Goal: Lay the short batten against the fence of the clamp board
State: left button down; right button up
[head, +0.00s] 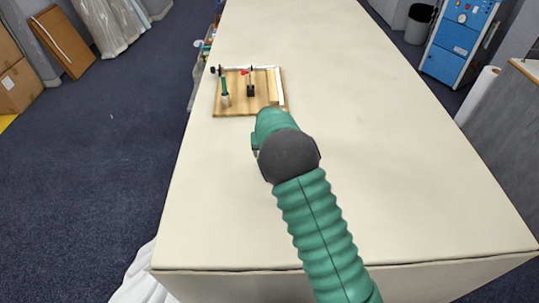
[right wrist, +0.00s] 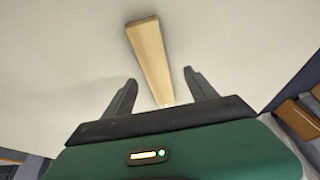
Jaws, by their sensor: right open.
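The clamp board (head: 240,107) is a wooden board lying flat at the far left part of the table. Its pale fence (head: 279,88) runs along the right side. My right arm reaches forward in the head view, its hand just in front of the board's lower right corner, with the fingers hidden there. In the right wrist view my right gripper (right wrist: 160,76) is open. The short batten (right wrist: 150,50), a plain light wood strip, lies on the cloth, its near end between the spread fingers and the rest beyond them. The batten is not visible in the head view. My left gripper is out of view.
A clamp with a green handle (head: 225,86) and one with a red part (head: 249,82) sit on the board. The long cloth table (head: 390,150) is clear to the right. Its left edge runs close beside the board.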

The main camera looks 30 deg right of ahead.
jog(key=x, duration=0.4)
jog(key=shift+s+d+p, duration=0.1)
jog(key=shift+d+p, duration=0.3)
jog(key=shift+f, duration=0.35)
grip_shut()
jog(key=shift+r, duration=0.1)
